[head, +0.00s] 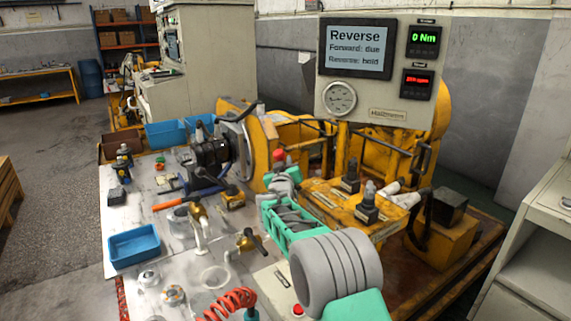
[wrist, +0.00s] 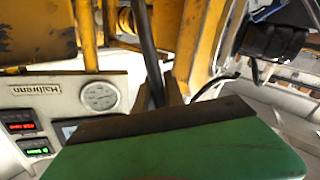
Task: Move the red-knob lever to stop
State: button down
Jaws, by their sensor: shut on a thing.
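The red-knob lever shows its red knob (head: 279,155) in the head view, just above the end of my gripper (head: 284,176), left of the yellow valve block. In the wrist view a dark lever rod (wrist: 147,45) runs down between the fingertips of my gripper (wrist: 160,93), which is shut on it. The knob cannot be made out there, and the green gripper body hides the lower part of the view. The display (head: 356,49) reads "Reverse", "Forward: due" and "Reverse: held". The lever's exact tilt is hard to tell.
A yellow valve block (head: 345,210) with black-based levers stands right of my arm. The green torque readout (head: 424,38) shows 0 Nm above a gauge panel.

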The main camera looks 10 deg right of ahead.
dwell(0.8)
jog(key=d+m+g, duration=0.1)
jog(key=w+d+m+y+p, duration=0.1)
jog(key=d, duration=0.1)
jog(key=w+d+m+g+p, duration=0.1)
jog(key=shift+d+r+m+g+y, duration=0.2)
jog(key=shift+d+m+g+y, duration=0.1)
jog(key=shift+d, duration=0.05)
jog(key=c, duration=1.4)
grip_release()
jog(key=shift+c, duration=0.2)
jog(key=shift+s, duration=0.1)
jog(key=v, duration=0.7)
jog(key=shift+s+b, duration=0.35)
jog(key=shift+b, duration=0.05)
jog(key=shift+a, duration=0.1)
